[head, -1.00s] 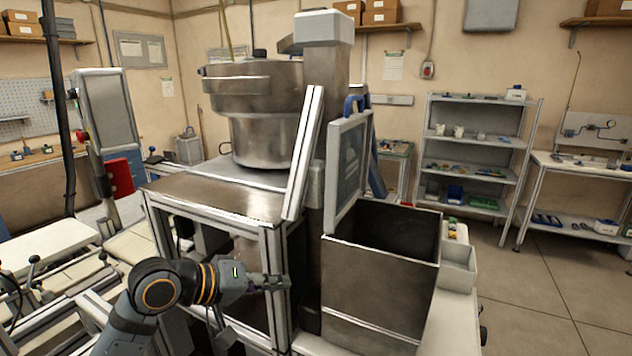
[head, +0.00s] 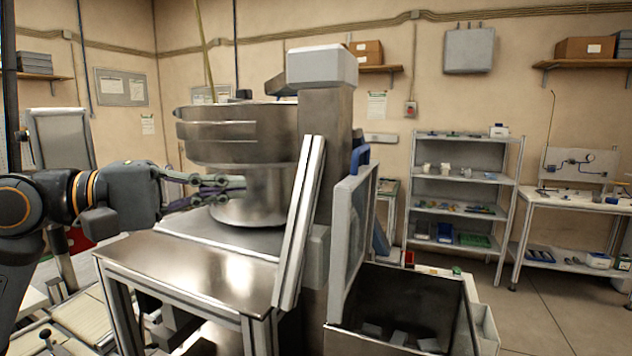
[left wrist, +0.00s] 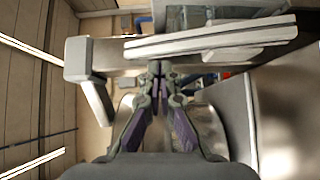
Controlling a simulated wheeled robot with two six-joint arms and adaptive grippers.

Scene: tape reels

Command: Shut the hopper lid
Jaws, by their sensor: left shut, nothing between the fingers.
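The hopper (head: 464,330) is an open-topped metal bin at the lower right of the head view, with a few grey pieces visible inside. Its lid (head: 349,245), a pale framed panel with a blue handle (head: 360,158) at its top, stands upright along the bin's left side, so the hopper is open. My left gripper (head: 238,182) is shut and empty, in front of the metal bowl and left of the lid, well apart from it. In the left wrist view its fingertips (left wrist: 160,68) meet with nothing between them. My right gripper is not in view.
A slanted metal rail (head: 299,225) and a thick grey column (head: 325,120) stand between my left gripper and the lid. The large metal bowl (head: 235,135) sits on the machine behind the gripper. A shelf (head: 460,180) stands at the back right, with open floor before it.

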